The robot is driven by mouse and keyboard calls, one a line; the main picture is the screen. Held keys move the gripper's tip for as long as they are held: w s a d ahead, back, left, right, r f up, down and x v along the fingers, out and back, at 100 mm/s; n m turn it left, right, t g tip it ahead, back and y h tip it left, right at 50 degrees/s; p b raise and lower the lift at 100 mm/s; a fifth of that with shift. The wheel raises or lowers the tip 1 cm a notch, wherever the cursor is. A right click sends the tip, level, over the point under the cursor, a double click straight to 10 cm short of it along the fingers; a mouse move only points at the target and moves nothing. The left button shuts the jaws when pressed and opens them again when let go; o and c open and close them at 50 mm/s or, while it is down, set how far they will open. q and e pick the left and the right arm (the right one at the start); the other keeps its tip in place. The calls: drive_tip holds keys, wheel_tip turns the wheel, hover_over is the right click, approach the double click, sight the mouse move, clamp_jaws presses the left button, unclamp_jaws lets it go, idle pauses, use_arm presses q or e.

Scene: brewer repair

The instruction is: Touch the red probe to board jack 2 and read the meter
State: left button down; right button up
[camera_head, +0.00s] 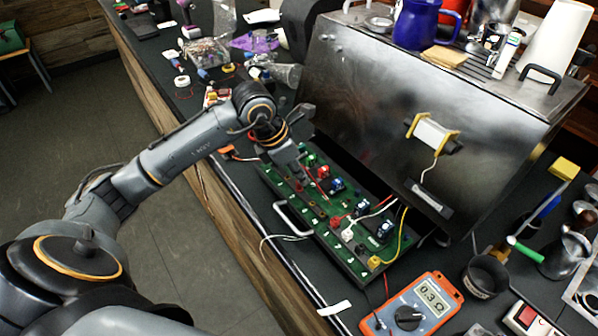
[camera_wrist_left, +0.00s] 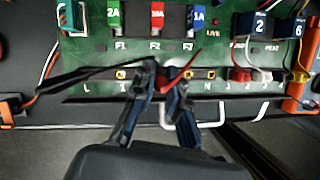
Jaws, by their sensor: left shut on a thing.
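The green circuit board (camera_head: 318,205) lies in a pulled-out drawer of the steel brewer. My left gripper (camera_head: 290,160) is over the board's far end. In the left wrist view its fingertips (camera_wrist_left: 165,85) are shut on the red probe (camera_wrist_left: 180,77), a thin red piece largely hidden by the fingers. The fingers are at the board's front jack row (camera_wrist_left: 208,73), which carries small labels; jack 2 cannot be made out for sure, nor whether the probe touches metal. The orange meter (camera_head: 412,308) stands at the lower right, its display showing about 0.3 Ω. My right gripper is not in view.
The steel brewer (camera_head: 420,110) stands behind the board, with a blue mug (camera_head: 416,25) on top. Red, white and yellow wires cross the board's near end.

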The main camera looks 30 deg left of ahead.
use_arm(q)
drive_tip(key=shift+b, duration=0.3)
drive_tip(key=shift+r, duration=0.1)
idle(2.5)
drive_tip(key=shift+r+p, duration=1.5)
drive_tip(key=shift+r, duration=0.9)
